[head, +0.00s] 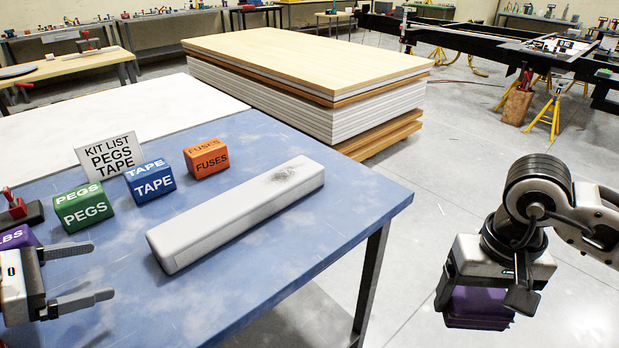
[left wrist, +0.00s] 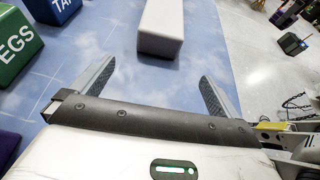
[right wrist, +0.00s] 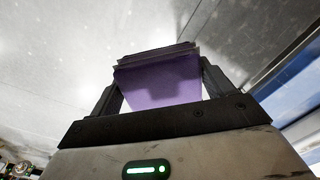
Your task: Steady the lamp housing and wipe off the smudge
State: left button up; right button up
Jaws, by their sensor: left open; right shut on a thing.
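The lamp housing (head: 225,220) is a long white bar lying on the blue table. A dark grey smudge (head: 285,177) is on its top near the far right end. Its near end (left wrist: 160,45) shows in the left wrist view, beyond the fingers. My left gripper (head: 103,270) is open and empty, left of the housing's near end and apart from it. My right gripper (head: 480,308) is shut on a purple block (right wrist: 160,80) with a dark layer at its outer end. It holds the block off to the right of the table, away from the housing.
Green PEGS (head: 82,207), blue TAPE (head: 150,182) and orange FUSES (head: 207,159) boxes stand behind the housing, near a kit list sign (head: 110,152). A purple box (head: 18,237) sits by my left gripper. A stack of boards (head: 310,75) stands behind the table.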

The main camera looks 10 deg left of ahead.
aim_at(155, 254)
pick_arm(q)
jog(key=shift+w+d+f, duration=0.15)
jog(key=shift+w+d, duration=0.05)
jog(key=shift+w, duration=0.5)
jog(key=x, duration=1.1)
jog(key=shift+s+d, duration=0.1)
jog(key=shift+c, duration=0.3)
jog(key=c, duration=1.1)
